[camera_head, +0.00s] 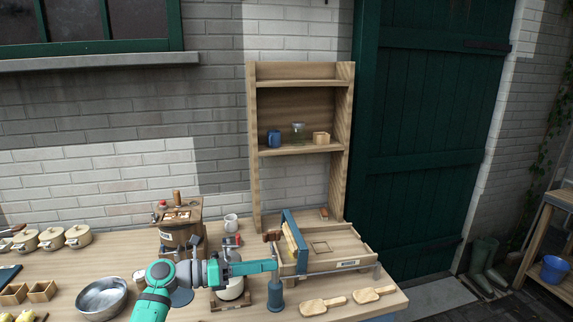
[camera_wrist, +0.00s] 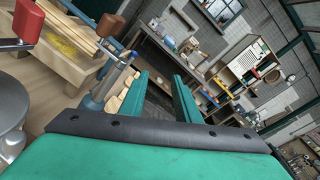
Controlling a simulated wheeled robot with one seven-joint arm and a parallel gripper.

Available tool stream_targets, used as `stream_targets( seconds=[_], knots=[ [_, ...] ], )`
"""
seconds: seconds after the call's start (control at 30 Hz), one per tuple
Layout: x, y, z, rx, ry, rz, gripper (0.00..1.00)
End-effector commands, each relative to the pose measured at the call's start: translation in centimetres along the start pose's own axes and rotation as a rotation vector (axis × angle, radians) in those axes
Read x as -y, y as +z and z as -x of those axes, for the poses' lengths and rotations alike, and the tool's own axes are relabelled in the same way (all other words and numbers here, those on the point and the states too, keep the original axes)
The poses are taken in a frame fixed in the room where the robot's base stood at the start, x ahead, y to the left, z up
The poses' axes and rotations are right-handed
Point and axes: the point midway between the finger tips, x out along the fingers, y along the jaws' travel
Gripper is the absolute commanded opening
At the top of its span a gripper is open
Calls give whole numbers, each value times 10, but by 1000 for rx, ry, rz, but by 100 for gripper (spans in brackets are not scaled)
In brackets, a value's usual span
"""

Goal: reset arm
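My gripper (camera_head: 262,267) is at the end of my teal arm, which reaches in from the lower left over the worktable. In the wrist view its two teal fingers (camera_wrist: 163,97) stand apart with a clear gap and nothing between them. The gripper is level, pointing right, above the table front. A blue-grey upright tool (camera_head: 276,294) stands by the fingertips in the head view; it also shows left of the fingers in the wrist view (camera_wrist: 97,98). I cannot tell whether they touch.
Two wooden paddles (camera_head: 322,306) lie to the right. A wooden churn (camera_head: 181,230) and a metal bowl (camera_head: 102,297) are left. A wooden shelf (camera_head: 252,165) with small cups rises behind.

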Motion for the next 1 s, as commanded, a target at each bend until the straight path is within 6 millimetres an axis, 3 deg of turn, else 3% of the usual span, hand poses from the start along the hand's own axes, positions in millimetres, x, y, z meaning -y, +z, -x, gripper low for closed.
stream_targets(
  seconds=[0.03,0.2,0.4,0.7,1.0],
  knots=[
    [9,-7,-20,51,-51,28,29],
    [39,-18,-66,216,-194,133,29],
    [72,-33,-99,403,-343,281,29],
    [111,-66,-119,664,-529,548,29],
    [136,-119,-113,898,-659,850,29]
  ],
)
